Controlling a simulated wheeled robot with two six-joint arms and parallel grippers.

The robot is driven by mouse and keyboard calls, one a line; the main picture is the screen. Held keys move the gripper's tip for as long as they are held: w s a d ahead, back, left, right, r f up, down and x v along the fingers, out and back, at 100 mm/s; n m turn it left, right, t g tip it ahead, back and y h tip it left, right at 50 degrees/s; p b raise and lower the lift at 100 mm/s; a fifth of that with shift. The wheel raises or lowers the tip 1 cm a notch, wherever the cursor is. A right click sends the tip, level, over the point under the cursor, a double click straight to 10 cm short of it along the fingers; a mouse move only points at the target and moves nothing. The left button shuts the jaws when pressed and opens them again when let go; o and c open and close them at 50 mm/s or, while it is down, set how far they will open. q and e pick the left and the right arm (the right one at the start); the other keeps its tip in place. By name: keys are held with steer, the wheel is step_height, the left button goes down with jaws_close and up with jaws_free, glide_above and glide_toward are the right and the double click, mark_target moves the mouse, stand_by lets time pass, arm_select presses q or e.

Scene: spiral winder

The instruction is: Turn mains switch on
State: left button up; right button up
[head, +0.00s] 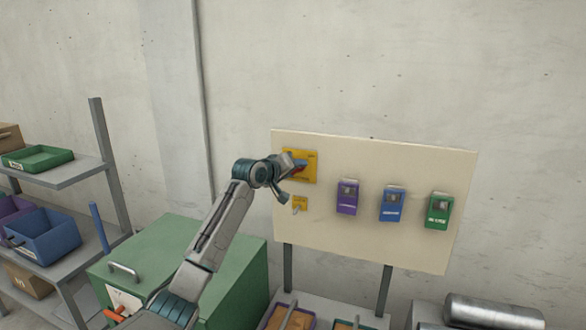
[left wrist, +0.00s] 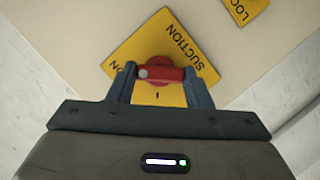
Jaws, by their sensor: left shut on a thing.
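A yellow plate (head: 307,158) with a red switch handle (left wrist: 160,73) is mounted at the upper left of the cream board. In the left wrist view the yellow plate (left wrist: 150,42) carries the printed word SUCTION. My left gripper (head: 297,163) is at this plate and covers much of it in the head view. Its two fingers (left wrist: 160,79) are shut on the red handle, one on each side. The handle lies roughly crosswise between the fingers. My right gripper is not in view.
A smaller yellow plate (head: 300,202) with a small grey part sits just below. Purple (head: 347,198), blue (head: 392,205) and green (head: 439,211) boxes are on the board (head: 380,155) to the right. A green cabinet (head: 165,250) and shelves (head: 65,178) stand left.

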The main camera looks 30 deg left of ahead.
arm_select(q)
steer(key=shift+r, duration=0.3)
steer(key=o, duration=0.8)
steer(key=shift+c, duration=0.2)
steer(key=shift+o, duration=1.1)
steer(key=shift+w+f, duration=0.1)
steer(key=shift+f, duration=0.15)
steer(key=b+v, duration=0.5)
steer(key=v, duration=0.5)
steer(key=shift+s+b, duration=0.35)
steer(key=shift+b, duration=0.05)
steer(key=shift+d, duration=0.1)
